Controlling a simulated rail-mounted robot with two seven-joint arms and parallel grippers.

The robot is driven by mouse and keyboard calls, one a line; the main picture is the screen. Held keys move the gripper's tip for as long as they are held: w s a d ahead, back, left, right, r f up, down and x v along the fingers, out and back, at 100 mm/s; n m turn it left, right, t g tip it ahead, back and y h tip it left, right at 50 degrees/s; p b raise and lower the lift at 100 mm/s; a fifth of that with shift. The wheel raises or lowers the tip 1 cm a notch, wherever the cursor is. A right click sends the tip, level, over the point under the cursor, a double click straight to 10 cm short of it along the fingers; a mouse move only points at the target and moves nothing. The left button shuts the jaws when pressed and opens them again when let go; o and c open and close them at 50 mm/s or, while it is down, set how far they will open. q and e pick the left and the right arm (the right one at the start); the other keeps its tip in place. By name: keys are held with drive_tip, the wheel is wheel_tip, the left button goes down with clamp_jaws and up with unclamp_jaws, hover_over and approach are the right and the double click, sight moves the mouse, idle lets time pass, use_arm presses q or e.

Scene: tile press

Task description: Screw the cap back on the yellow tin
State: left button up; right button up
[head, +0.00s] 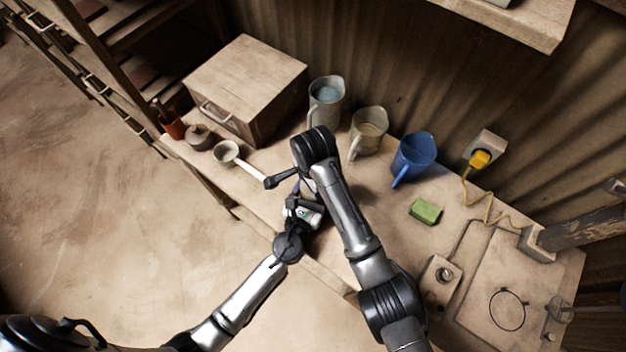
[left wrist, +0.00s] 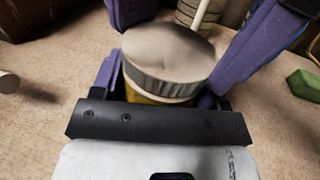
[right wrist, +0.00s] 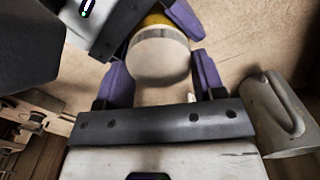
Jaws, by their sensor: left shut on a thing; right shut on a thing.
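The yellow tin (left wrist: 158,98) shows in the left wrist view as a yellow band below its cap, between the purple fingers of my left gripper (head: 303,209). My left gripper is shut on the tin. The pale grey cap (left wrist: 168,58), with a ridged rim, sits over the tin's top; it also shows in the right wrist view (right wrist: 160,55) between the fingers of my right gripper (head: 304,186). My right gripper is shut on the cap. I cannot tell how far the cap is screwed down. The arms hide most of the tin and cap in the head view.
On the bench stand a wooden box (head: 245,85), a grey jug (head: 325,103), a beige jug (head: 367,130) and a blue jug (head: 412,157). A pale ladle (head: 228,152) lies left of the grippers. A green sponge (head: 426,211) and yellow plug (head: 481,159) are on the right.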

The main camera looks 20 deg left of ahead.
drive_tip(key=o, duration=0.9)
drive_tip(key=shift+o, duration=0.2)
drive_tip(key=shift+r, duration=2.3)
drive_tip(key=shift+w, duration=0.1)
drive_tip(key=shift+c, duration=0.3)
